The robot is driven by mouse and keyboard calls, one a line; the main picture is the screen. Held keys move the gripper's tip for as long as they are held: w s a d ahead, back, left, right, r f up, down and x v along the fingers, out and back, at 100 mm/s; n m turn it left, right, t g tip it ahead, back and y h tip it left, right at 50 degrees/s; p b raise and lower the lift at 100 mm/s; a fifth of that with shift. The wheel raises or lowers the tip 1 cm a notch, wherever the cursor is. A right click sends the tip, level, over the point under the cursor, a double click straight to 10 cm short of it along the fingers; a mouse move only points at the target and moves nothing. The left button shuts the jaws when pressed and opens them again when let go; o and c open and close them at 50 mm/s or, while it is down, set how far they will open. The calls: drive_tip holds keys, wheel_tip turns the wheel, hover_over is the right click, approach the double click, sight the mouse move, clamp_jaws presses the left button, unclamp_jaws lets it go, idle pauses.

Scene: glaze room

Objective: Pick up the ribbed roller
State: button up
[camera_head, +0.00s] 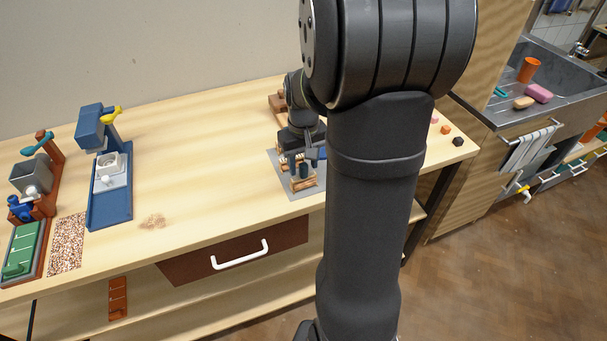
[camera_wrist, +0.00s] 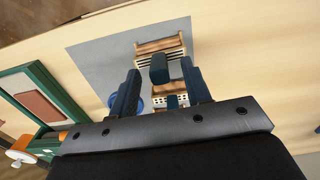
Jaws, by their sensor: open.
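My gripper (camera_wrist: 160,88) is open over a grey mat, its two dark blue fingers apart; in the head view my gripper (camera_head: 298,166) is low over the mat (camera_head: 313,187). A wooden piece with slats or ribs (camera_wrist: 160,46) lies beyond the fingertips, and a wooden piece shows in the head view (camera_head: 303,184). A short dark blue block (camera_wrist: 158,69) stands between the fingers, in front of a second wooden piece (camera_wrist: 171,85). A blue round thing (camera_wrist: 140,104) is partly hidden behind the left finger. I cannot tell for sure which part is the ribbed roller.
A green-framed board (camera_wrist: 38,92) lies left of the mat in the wrist view. Blue stand (camera_head: 122,206) and a green-topped tray (camera_head: 27,248) are on the left. Small coloured blocks (camera_head: 457,141) lie at the right end. The bench middle (camera_head: 205,160) is clear.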

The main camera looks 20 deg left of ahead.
drive_tip(key=shift+f, duration=0.65)
clamp_jaws()
drive_tip(key=shift+r, duration=0.15)
wheel_tip(320, 180, up, 4)
drive_tip(key=shift+r, duration=0.15)
drive_tip(key=d+r, duration=0.6)
drive_tip(key=d, duration=0.5)
drive_tip(key=shift+d+r, duration=0.25)
drive_tip(key=shift+d, duration=0.1)
